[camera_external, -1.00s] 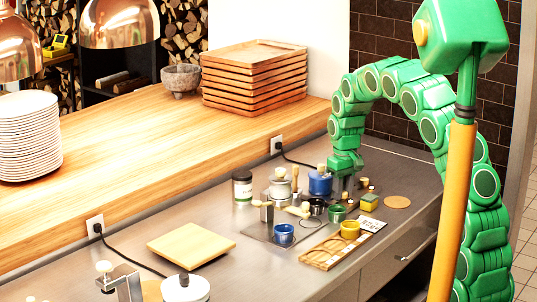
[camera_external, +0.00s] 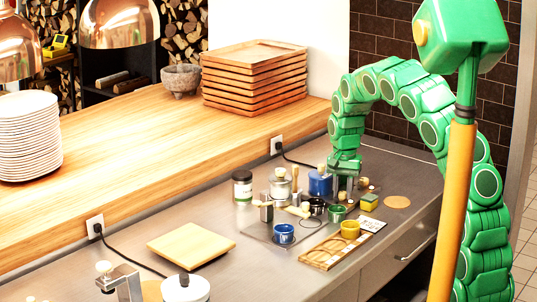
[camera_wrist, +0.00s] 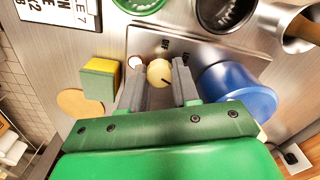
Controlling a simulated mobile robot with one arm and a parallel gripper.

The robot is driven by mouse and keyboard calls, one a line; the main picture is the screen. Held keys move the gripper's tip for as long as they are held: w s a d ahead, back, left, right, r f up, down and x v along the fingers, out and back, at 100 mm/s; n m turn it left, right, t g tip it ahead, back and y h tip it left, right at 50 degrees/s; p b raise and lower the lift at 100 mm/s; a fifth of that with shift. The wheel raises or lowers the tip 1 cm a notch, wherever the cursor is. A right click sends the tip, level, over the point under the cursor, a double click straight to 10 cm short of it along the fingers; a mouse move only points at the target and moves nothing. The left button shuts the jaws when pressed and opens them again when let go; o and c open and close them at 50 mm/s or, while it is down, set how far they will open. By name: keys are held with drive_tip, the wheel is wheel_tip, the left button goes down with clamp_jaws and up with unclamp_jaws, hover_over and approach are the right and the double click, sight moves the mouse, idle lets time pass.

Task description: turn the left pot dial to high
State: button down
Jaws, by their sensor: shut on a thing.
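My gripper (camera_external: 346,187) points down at the back right of the steel counter, just right of the blue pot (camera_external: 320,184). In the wrist view its two grey fingers (camera_wrist: 160,68) are shut on a round cream dial (camera_wrist: 159,73) with a dark pointer line. A second, paler round knob (camera_wrist: 135,62) shows just left of it, partly behind the left finger. Small dark labels (camera_wrist: 165,43) are printed on the metal plate by the dial, too small to read. The blue pot (camera_wrist: 235,90) stands close to the right finger.
A yellow-green sponge (camera_wrist: 99,80) and a round cork mat (camera_external: 397,202) lie right of my gripper in the external view.

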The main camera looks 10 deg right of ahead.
sight(343, 192)
drive_tip(key=shift+m, duration=0.6)
drive_tip(key=c, duration=0.8)
unclamp_jaws()
drive_tip(key=shift+r, duration=0.15)
wheel_tip(343, 192, up, 7)
drive_tip(key=shift+f, duration=0.1)
drive_tip(key=shift+r, duration=0.35)
